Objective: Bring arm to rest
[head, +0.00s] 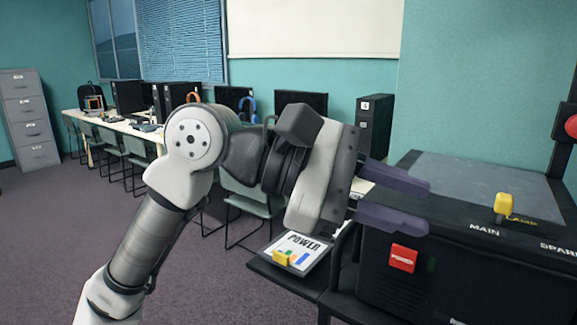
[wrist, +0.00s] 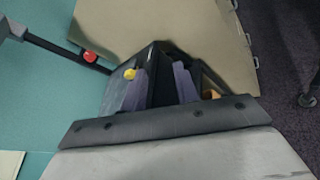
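My arm (head: 150,240) is raised and bent across the middle of the head view. My gripper (head: 425,208) points right, with its two purple fingers apart and nothing seen between them. It is in front of the near left part of a black machine with a grey top (head: 480,180); I cannot tell the exact gap. In the wrist view the fingers (wrist: 160,82) also stand apart, with the dark machine beyond them.
The machine has a red POWER switch (head: 403,258), a yellow lever (head: 503,205) and a red button (head: 572,126) on a post. A POWER card (head: 297,250) lies on a side shelf. Chairs (head: 250,203) and a computer table (head: 130,128) stand behind. Carpet (head: 60,240) at left is clear.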

